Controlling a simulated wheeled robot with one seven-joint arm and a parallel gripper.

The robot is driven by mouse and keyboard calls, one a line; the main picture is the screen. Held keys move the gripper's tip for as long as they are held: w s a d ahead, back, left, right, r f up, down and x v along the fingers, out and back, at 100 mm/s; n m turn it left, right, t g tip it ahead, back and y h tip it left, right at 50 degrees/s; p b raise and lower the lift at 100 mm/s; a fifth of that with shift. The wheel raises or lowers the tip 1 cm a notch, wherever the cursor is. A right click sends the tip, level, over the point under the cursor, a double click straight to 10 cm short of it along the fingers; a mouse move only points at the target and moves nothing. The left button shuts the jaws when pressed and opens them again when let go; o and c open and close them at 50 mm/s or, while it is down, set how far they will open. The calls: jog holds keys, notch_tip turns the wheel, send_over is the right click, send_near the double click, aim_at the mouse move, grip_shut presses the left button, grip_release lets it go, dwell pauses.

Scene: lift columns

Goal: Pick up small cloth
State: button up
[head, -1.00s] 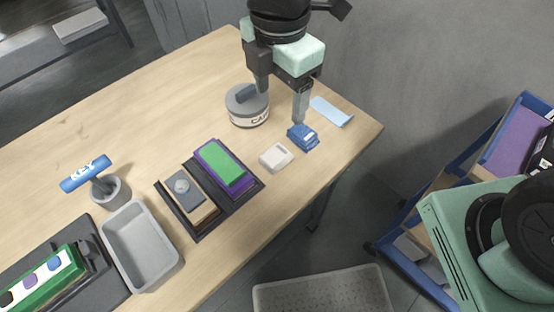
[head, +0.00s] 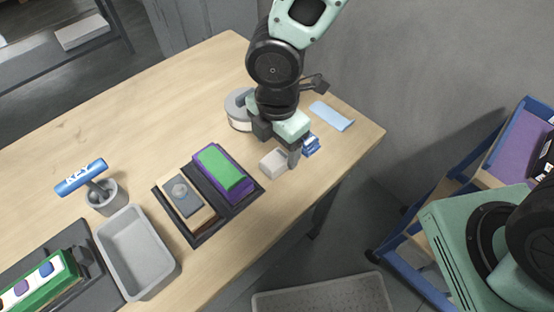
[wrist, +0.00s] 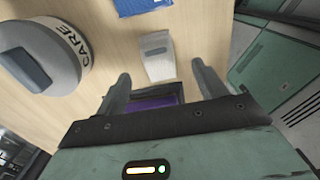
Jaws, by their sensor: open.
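A flat light-blue piece that looks like a cloth (head: 331,116) lies near the table's back right edge. A small darker blue folded item (head: 311,146) lies closer to me; I cannot tell for sure which is the small cloth. The darker one shows at the top edge in the wrist view (wrist: 138,6). My gripper (wrist: 162,76) is open and empty, pointing down above the table. A small white block (wrist: 158,58) lies just ahead of the fingers in the wrist view. In the head view my gripper partly hides the blue item.
A dark tray (head: 223,206) with a purple-green block and a grey-topped block lies nearer. Blue shelving (head: 405,240) stands right of the table.

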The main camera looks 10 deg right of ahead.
aim_at(277, 158)
notch_tip(277, 158, down, 4)
jog(key=shift+w, duration=0.15)
jog(key=c, duration=1.1)
jog(key=shift+c, duration=0.2)
notch_tip(277, 158, up, 10)
jog(key=shift+p, duration=0.45)
jog(key=o, duration=0.4)
jog(key=shift+c, duration=1.2)
